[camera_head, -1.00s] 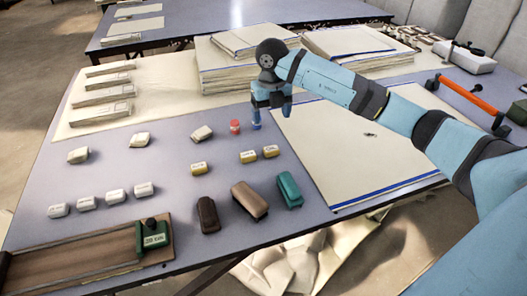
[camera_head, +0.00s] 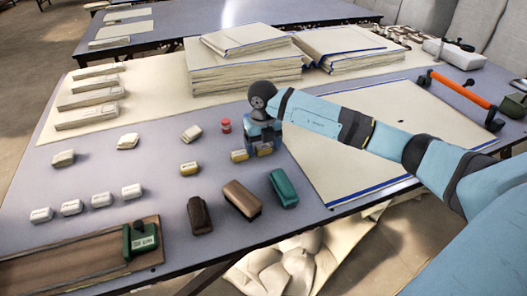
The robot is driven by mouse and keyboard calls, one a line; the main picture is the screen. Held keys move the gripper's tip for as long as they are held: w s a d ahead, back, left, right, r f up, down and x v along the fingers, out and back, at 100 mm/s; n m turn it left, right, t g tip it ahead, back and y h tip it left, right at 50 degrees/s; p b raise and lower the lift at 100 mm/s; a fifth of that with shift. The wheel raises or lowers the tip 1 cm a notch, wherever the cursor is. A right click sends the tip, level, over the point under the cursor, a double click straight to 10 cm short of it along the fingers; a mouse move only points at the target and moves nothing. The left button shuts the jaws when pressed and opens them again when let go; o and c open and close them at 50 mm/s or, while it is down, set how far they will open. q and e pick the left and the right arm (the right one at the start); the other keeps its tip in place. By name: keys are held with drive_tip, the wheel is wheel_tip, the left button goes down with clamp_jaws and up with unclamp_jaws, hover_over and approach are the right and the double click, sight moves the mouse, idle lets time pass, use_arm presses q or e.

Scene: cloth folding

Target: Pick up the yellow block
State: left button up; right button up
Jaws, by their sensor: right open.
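Small yellow blocks with pale tops lie on the blue-grey table (camera_head: 105,170). One yellow block (camera_head: 189,168) stands apart on the left. Another yellow block (camera_head: 239,155) and a further yellow block (camera_head: 264,149) sit side by side at my right gripper (camera_head: 256,149). My right gripper is open and points down at this pair, partly covering the right-hand one. The picture does not show whether its fingers touch either block. My left gripper is not in view.
A red cylinder (camera_head: 226,126) stands just left of my right gripper. Dark brown (camera_head: 199,215), brown (camera_head: 242,200) and teal (camera_head: 283,188) blocks lie in front. Several white blocks are on the left. Cloth stacks (camera_head: 245,70) stand behind; a flat cloth (camera_head: 390,125) lies right.

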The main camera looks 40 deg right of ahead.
drive_tip(key=shift+r, duration=0.1)
drive_tip(key=c, duration=1)
drive_tip(key=shift+r, duration=0.1)
